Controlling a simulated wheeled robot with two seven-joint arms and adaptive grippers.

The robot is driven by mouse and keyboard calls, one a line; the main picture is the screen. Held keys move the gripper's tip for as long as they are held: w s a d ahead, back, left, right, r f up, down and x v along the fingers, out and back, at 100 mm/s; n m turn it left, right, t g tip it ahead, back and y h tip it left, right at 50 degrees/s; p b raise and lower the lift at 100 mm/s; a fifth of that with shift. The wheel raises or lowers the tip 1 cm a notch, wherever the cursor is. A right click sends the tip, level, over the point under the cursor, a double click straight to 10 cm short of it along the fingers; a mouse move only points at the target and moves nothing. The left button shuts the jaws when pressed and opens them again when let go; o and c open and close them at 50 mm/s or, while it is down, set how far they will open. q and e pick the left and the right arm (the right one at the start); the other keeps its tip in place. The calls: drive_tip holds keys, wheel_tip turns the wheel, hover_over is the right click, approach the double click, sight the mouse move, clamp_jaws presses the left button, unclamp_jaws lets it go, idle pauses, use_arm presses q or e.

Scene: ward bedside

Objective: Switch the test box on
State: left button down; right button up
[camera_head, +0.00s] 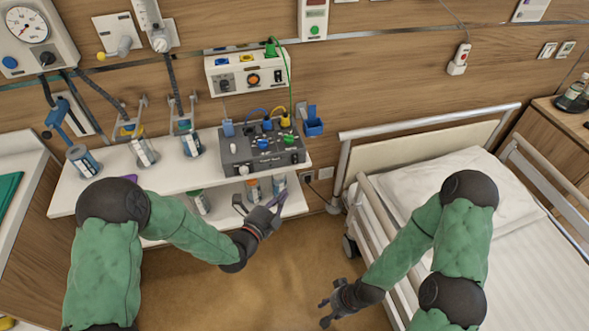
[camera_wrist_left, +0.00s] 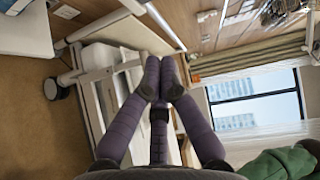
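A dark grey box with several knobs and coloured plugs (camera_head: 240,158) stands at the right end of the upper white shelf; I take it for the test box. Its label is too small to read, and I cannot tell whether it is on. My left gripper (camera_head: 280,200) is in front of and below the box, near the lower shelf, apart from the box. In the left wrist view its purple fingers (camera_wrist_left: 160,80) come together with nothing between them. My right gripper (camera_head: 325,303) is low beside the bed, fingers spread and empty.
A white panel with an orange knob (camera_head: 225,80) hangs above the box, and a green cable runs down from it. Jars (camera_head: 85,160) stand on the upper shelf (camera_head: 170,178). The bed (camera_head: 520,250) is on the right. The floor (camera_head: 280,275) between is clear.

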use_arm(q)
drive_tip(key=shift+w, duration=0.1)
drive_tip(key=b, duration=0.3)
approach(295, 159)
drive_tip(key=w+d+f, duration=0.2)
drive_tip(key=w+d, duration=0.2)
drive_tip(key=d, duration=0.1)
drive_tip(key=shift+w+a+r, duration=0.15)
drive_tip(key=shift+w+a, duration=0.05)
drive_tip(key=shift+w, duration=0.45)
drive_tip(key=shift+s, duration=0.1)
